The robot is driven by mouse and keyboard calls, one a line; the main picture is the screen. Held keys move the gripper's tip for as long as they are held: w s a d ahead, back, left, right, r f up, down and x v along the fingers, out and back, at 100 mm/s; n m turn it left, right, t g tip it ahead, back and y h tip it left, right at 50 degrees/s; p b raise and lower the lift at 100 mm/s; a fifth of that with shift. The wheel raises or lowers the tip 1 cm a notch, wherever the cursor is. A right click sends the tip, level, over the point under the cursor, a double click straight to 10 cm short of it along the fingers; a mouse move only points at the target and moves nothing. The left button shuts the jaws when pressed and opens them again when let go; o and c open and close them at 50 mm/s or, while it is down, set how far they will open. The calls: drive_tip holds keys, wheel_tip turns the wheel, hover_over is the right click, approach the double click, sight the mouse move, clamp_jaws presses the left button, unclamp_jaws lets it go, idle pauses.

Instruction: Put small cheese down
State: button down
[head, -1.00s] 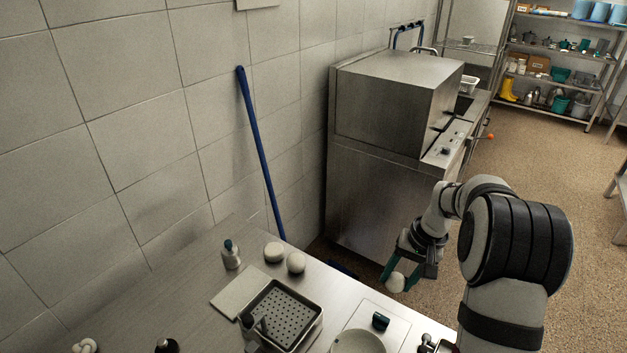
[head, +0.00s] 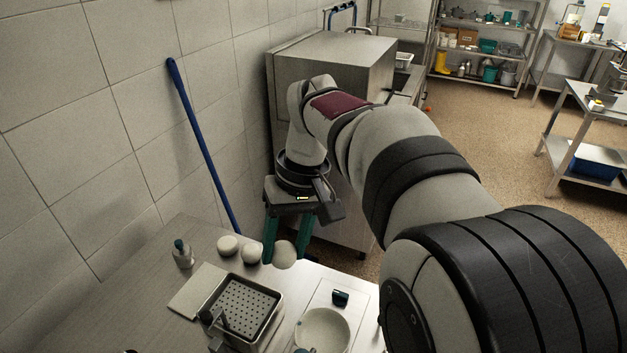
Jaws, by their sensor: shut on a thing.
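My gripper (head: 287,250) points down above the far part of the metal table, its green fingers shut on a small round white cheese (head: 285,255). The held cheese appears above the table near its far edge. Two more round white cheeses, one left (head: 228,245) and one right (head: 251,254), stand on the table just left of my gripper. A perforated basket (head: 276,312) in a metal tray is nearer, below and left of my gripper; it looks empty apart from a dark-handled tool at its near left.
A pale flat board (head: 198,291) lies left of the basket. A small bottle (head: 182,254) stands further left. A white bowl (head: 322,331) and a small dark teal item (head: 340,298) are at the right. Bare table (head: 120,310) lies at the left; a steel machine stands behind.

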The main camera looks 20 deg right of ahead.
sight(279, 248)
drive_tip(key=v, duration=0.2)
drive_tip(key=a+v, duration=0.1)
drive_tip(key=v, duration=0.1)
drive_tip(key=shift+s+d+r, duration=0.1)
drive_tip(key=shift+r, duration=0.4)
drive_tip(key=s+d+n+g+h, duration=0.15)
drive_tip(key=s+d+n, duration=0.25)
drive_tip(key=s+n, duration=1.05)
drive_tip(key=f, duration=1.1)
drive_tip(key=s+f+m, duration=0.1)
drive_tip(key=f, duration=1)
drive_tip(key=s+f+m, duration=0.1)
drive_tip(key=f, duration=1)
drive_tip(key=shift+s+d+m+g, duration=0.2)
drive_tip(key=shift+m+g, duration=0.05)
drive_tip(key=shift+g, duration=0.1)
drive_tip(key=shift+f, duration=0.1)
